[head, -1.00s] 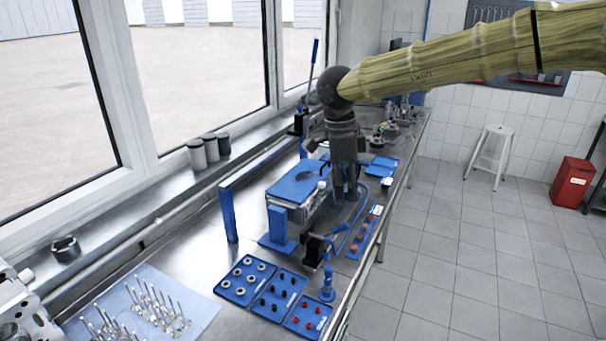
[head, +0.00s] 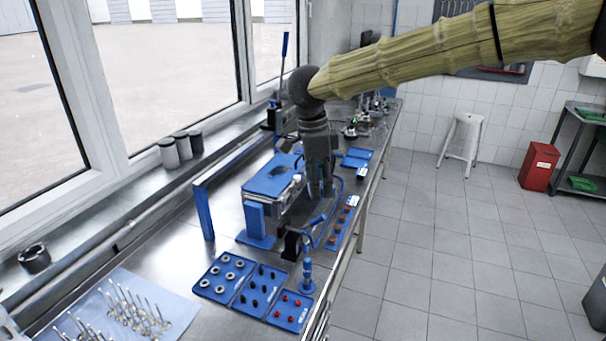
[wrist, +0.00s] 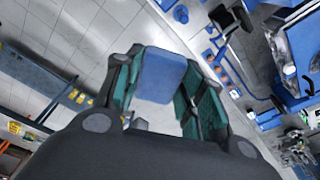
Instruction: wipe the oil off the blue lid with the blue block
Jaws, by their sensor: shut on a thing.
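The blue lid (head: 268,181) lies flat on top of a metal box on the workbench in the head view. A small dark mark shows on it, but I cannot tell the oil's full extent. My gripper (head: 321,190) points down just right of the lid, apart from it. In the wrist view my gripper (wrist: 160,92) is shut on the blue block (wrist: 161,75), which sits between the green-sided fingers. The block is hidden in the head view.
A blue post (head: 203,212) stands left of the box. Blue trays (head: 222,276) with small parts lie at the front, and another tray (head: 342,222) runs along the right edge. A white stool (head: 462,140) and a red bin (head: 538,166) stand on open floor.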

